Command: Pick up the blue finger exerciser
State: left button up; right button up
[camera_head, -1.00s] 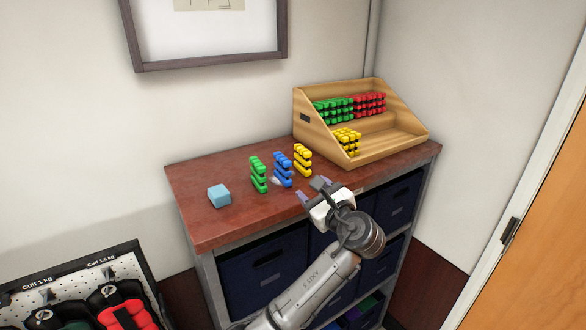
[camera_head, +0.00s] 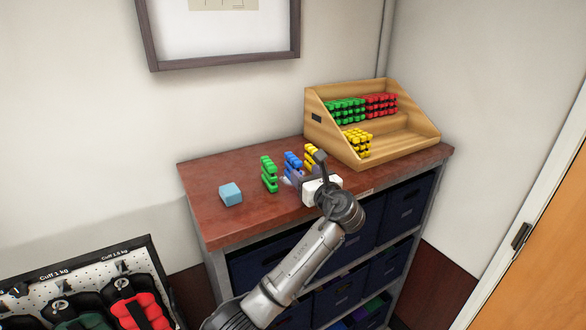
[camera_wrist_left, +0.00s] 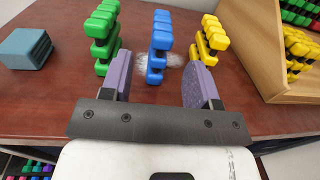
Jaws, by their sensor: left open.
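The blue finger exerciser (camera_head: 292,163) stands upright on the brown cabinet top, between a green exerciser (camera_head: 269,174) and a yellow one (camera_head: 312,157). In the left wrist view the blue exerciser (camera_wrist_left: 158,47) is ahead of my left gripper (camera_wrist_left: 160,78), centred between its two purple fingers. The fingers are open and hold nothing. In the head view my left gripper (camera_head: 303,182) is close in front of the blue exerciser and hides its lower part. My right gripper is not in view.
A light blue block (camera_head: 230,194) sits left of the exercisers. A wooden rack (camera_head: 396,149) with green, red and yellow exercisers stands to the right. The cabinet top (camera_head: 215,220) is bare at its front left. A wall is behind.

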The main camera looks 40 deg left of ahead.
aim_at(300, 166)
pick_arm(q)
jog(key=p+x, duration=0.1)
jog(key=x, duration=0.3)
jog(key=shift+w+a+r, duration=0.1)
jog(key=shift+w, duration=0.05)
jog(key=shift+w+a, duration=0.25)
jog(key=shift+a, duration=0.25)
jog(key=c, duration=1)
